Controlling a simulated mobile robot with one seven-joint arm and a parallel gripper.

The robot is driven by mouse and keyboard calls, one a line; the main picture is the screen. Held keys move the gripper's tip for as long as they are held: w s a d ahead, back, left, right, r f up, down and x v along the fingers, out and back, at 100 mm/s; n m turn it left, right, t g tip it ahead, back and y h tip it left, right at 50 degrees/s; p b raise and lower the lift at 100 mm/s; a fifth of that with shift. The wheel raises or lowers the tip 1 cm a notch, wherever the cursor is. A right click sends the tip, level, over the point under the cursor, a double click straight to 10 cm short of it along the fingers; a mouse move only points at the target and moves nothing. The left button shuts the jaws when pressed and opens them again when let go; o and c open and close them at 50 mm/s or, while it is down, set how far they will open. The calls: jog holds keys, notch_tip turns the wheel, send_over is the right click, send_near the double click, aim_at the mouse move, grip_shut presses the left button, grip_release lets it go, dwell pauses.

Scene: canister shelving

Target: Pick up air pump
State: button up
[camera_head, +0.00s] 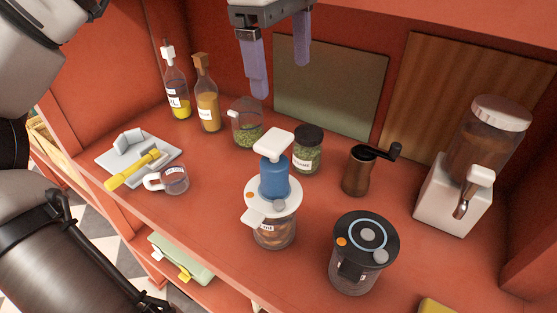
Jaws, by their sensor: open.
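The air pump (274,178) appears to be the blue cylinder with a white T-shaped handle on top. It sits upright on the white lid (258,211) of a clear canister (275,238) with brown contents, near the middle of the shelf. My gripper (281,81) is at the top of the view, with two purple fingers spread apart and nothing between them. It hangs above and apart from the pump. The pump's underside, where it meets the lid, is hard to make out.
Close around stand a black-lidded canister (357,262), a brown hand grinder (358,171), a green-filled jar (308,150) and a glass jug (246,126). Bottles (207,95) stand back left, a dispenser (452,190) right. Boards (327,85) lean on the back wall.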

jog(key=a, duration=0.1)
jog(key=y+b, duration=0.1)
jog(key=b, duration=0.3)
send_over(274, 138)
jog(key=f, duration=0.7)
jog(key=shift+a+f, duration=0.15)
jog(key=shift+a, duration=0.15)
jog(key=shift+d+f+p, duration=0.15)
jog(key=shift+f+p, duration=0.25)
jog(key=shift+f, duration=1.2)
jog(key=shift+d+f+p, duration=0.15)
jog(key=shift+f+p, duration=0.25)
jog(key=shift+f, duration=1.15)
jog(key=shift+c, duration=0.3)
jog(key=shift+r, duration=0.1)
jog(key=c, duration=1.6)
